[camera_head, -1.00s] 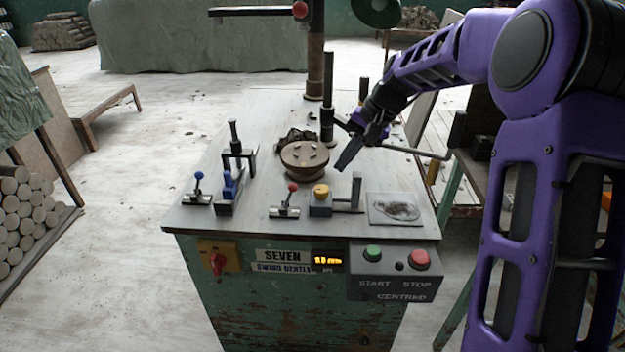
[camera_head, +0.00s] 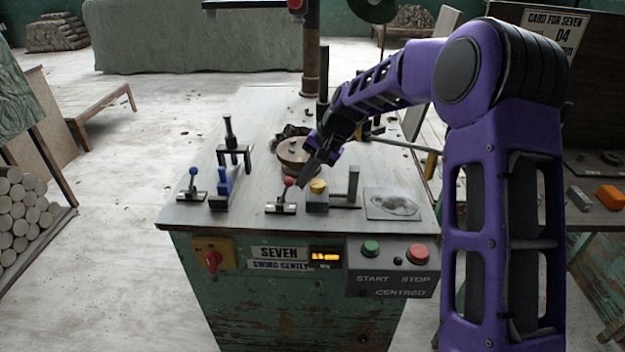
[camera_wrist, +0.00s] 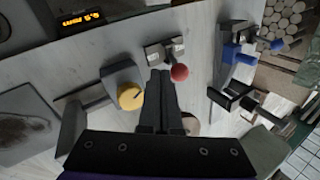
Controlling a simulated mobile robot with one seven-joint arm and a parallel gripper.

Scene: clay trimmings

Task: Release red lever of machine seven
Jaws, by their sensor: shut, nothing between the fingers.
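Machine seven (camera_head: 215,225) is a worn green cabinet with a grey top and a "SEVEN" label. Its red-knobbed lever (camera_head: 288,182) stands on a small metal base near the front edge of the top. The red knob also shows in the wrist view (camera_wrist: 180,72), just beside the fingertips. My gripper (camera_head: 308,178) is shut and empty, angled down just right of the red knob. In the wrist view my gripper's shut fingers (camera_wrist: 161,75) point toward the lever's base. I cannot tell whether the fingers touch the knob.
A yellow-knobbed block (camera_head: 318,187) stands close right of the red lever. A blue-knobbed lever (camera_head: 193,185) and a blue clamp (camera_head: 222,188) are to the left. A round brown piece (camera_head: 293,150) sits behind. Green (camera_head: 371,248) and red (camera_head: 418,253) buttons are on the front.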

